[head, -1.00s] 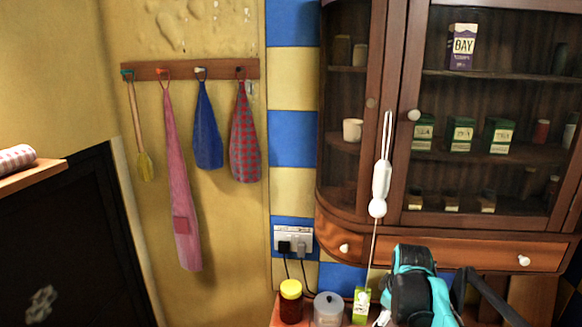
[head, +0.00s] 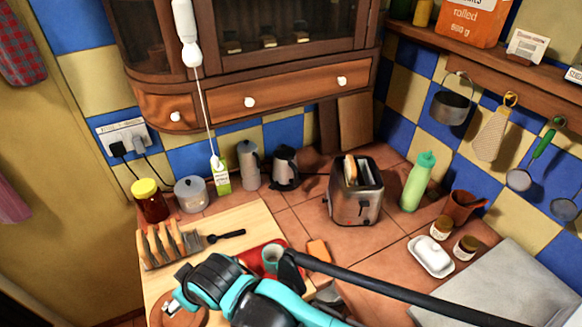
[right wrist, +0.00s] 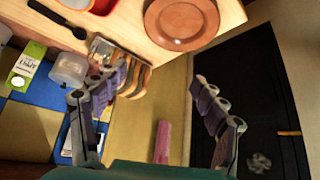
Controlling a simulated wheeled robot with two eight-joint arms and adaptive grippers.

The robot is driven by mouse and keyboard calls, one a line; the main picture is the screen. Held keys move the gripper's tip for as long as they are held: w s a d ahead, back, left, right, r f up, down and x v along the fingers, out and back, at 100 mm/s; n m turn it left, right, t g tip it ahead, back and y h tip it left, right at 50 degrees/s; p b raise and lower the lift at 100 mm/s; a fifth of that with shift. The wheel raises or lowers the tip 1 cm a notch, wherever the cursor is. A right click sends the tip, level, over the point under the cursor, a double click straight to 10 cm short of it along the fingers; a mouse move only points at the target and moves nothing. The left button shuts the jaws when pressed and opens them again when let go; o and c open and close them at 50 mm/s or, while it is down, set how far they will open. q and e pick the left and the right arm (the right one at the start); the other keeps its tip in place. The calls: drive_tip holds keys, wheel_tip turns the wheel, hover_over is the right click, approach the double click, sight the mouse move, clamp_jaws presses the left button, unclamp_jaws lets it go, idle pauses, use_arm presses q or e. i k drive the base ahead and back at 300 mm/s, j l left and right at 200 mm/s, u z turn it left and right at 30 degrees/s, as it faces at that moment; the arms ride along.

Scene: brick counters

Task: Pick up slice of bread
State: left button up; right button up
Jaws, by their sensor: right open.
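Several slices of bread (head: 168,240) stand upright in a toast rack (head: 150,264) at the left of a wooden board. Another slice (head: 350,169) sticks up from the toaster (head: 355,207) further right. My right gripper (head: 172,299) is in front of the rack, above the board's near left part. In the right wrist view, my right gripper (right wrist: 158,105) is open with nothing between its fingers. The rack's bread (right wrist: 133,79) shows there beside the left finger, which partly covers it. My left gripper is not in view.
A brown plate (head: 182,317) lies on the board (head: 232,218), partly hidden by my arm. A dark utensil (head: 227,236) and a mug (head: 272,258) are nearby. A red-brown jar (head: 150,205) and a clear pot (head: 191,196) stand behind the rack.

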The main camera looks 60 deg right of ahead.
sight(176, 232)
drive_tip(key=k+j+z, duration=0.15)
drive_tip(key=j+z, duration=0.2)
drive_tip(key=k+j+z, duration=0.15)
drive_tip(key=z, duration=0.15)
drive_tip(key=i+l+z, duration=0.1)
drive_tip(key=z, duration=0.4)
drive_tip(key=i+z, duration=0.15)
drive_tip(key=z, duration=0.3)
drive_tip(key=i+l+z, duration=0.1)
drive_tip(key=z, duration=0.4)
drive_tip(key=j+u, duration=0.3)
drive_tip(key=j, duration=0.2)
drive_tip(key=j+u, duration=0.25)
drive_tip(key=j, duration=0.25)
